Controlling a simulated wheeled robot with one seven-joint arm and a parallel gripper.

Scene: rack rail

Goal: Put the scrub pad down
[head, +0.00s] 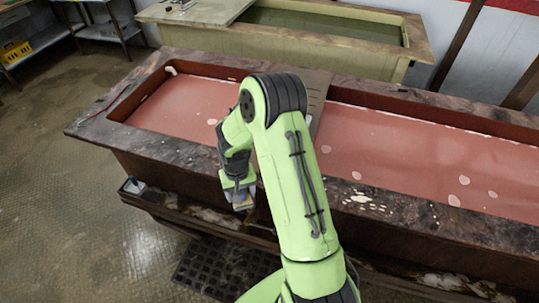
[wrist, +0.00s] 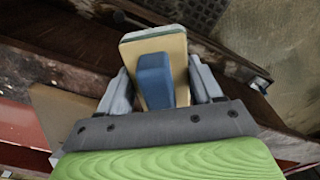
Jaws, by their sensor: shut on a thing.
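The scrub pad (wrist: 172,42) is a tan slab with a blue block-shaped handle (wrist: 154,80), seen close up in the wrist view. My gripper (wrist: 161,84) is shut on the blue handle, with one grey finger on each side. In the head view my gripper (head: 240,188) hangs at the front side of the near trough, over the low front ledge. The pad (head: 243,203) shows there only as a small pale patch below the fingers. I cannot tell whether it touches the ledge.
The near trough (head: 90,127) holds reddish liquid, with a board (head: 318,88) across it. A low ledge (head: 165,205) runs along its front, with a small white-and-blue item (head: 134,186) at its left end. A black floor grate (head: 222,268) lies below. A second trough (head: 290,50) stands behind.

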